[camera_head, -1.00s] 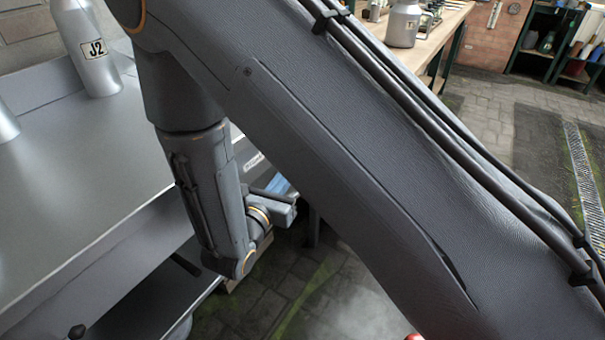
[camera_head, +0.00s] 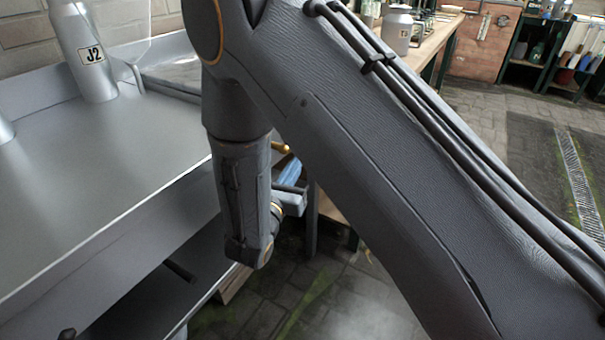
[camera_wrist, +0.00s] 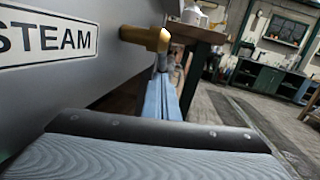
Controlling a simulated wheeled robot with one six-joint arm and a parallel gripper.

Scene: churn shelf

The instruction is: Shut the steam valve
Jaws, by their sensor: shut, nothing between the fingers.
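The steam valve's brass part (camera_wrist: 148,37) sticks out to the right from a grey panel beside a white plate lettered STEAM (camera_wrist: 45,38) in the wrist view. Its end bends downward. A small brass bit (camera_head: 281,147) shows past my arm in the head view. My gripper (camera_wrist: 162,76) has blue fingers, shut together and empty. Their tips are just below the bent brass end; I cannot tell whether they touch it. The gripper's blue fingers (camera_head: 292,168) are partly hidden by my wrist in the head view.
A metal worktop (camera_head: 95,165) with a can marked J2 (camera_head: 88,55) lies at left. A wooden bench (camera_head: 432,45) bearing a metal can (camera_head: 397,30) stands behind. The paved floor (camera_head: 490,130) at right is open, with a drain grate (camera_head: 575,170).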

